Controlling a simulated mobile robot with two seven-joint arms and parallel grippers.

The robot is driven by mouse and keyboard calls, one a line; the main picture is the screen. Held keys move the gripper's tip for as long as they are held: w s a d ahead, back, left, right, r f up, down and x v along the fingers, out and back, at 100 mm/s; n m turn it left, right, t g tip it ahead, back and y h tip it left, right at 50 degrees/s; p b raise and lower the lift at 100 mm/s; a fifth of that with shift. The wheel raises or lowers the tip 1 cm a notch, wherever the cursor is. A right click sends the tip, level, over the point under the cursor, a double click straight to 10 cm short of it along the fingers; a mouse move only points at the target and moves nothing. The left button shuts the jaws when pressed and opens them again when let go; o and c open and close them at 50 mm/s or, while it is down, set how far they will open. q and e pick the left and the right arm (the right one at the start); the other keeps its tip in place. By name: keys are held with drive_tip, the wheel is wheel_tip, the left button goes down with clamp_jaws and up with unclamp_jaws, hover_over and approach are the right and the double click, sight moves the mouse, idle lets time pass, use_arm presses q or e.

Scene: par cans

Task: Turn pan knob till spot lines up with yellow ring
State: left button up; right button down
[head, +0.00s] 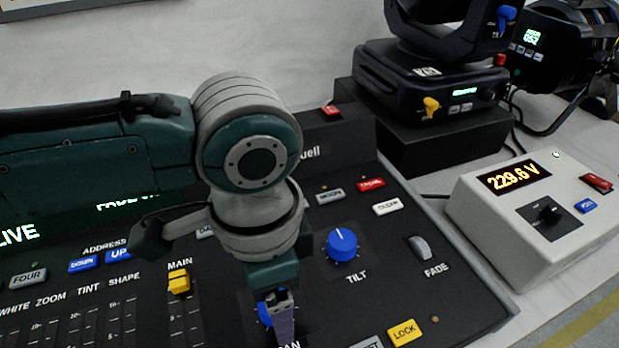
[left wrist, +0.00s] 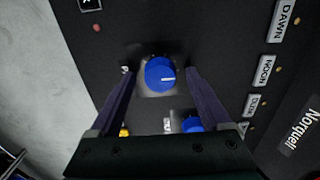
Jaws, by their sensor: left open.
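The blue pan knob (head: 265,312) is near the bottom of the head view, partly covered by my left gripper (head: 276,318). In the left wrist view the pan knob (left wrist: 160,76) shows whole, its white pointer line facing right. The open fingers of my left gripper (left wrist: 160,88) are on either side of it, with a gap visible at each side. The moving-head light (head: 430,85) stands on a black box at the back. The light spot and the yellow ring are not in view. My right gripper is not in view.
The blue tilt knob (head: 341,245) is close to the right of the pan knob. A grey fade wheel (head: 420,248), yellow LOCK button (head: 404,332) and yellow main fader (head: 179,282) are nearby. A white meter box (head: 535,225) reading 229.6 V stands right of the console.

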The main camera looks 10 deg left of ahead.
use_arm(q)
drive_tip(key=shift+c, duration=0.3)
clamp_jaws()
drive_tip(key=shift+r, duration=0.1)
drive_tip(key=shift+r+n+p, duration=0.1)
drive_tip(key=shift+n+p, duration=0.6)
drive_tip(key=shift+p, duration=0.25)
drive_tip(key=shift+n+p, duration=1.1)
drive_tip(key=shift+p, duration=0.05)
drive_tip(key=n+p, duration=0.2)
drive_tip(key=n, duration=0.1)
drive_tip(key=shift+n+p, duration=0.4)
drive_tip(key=shift+n, duration=0.4)
drive_tip(key=shift+f, duration=0.2)
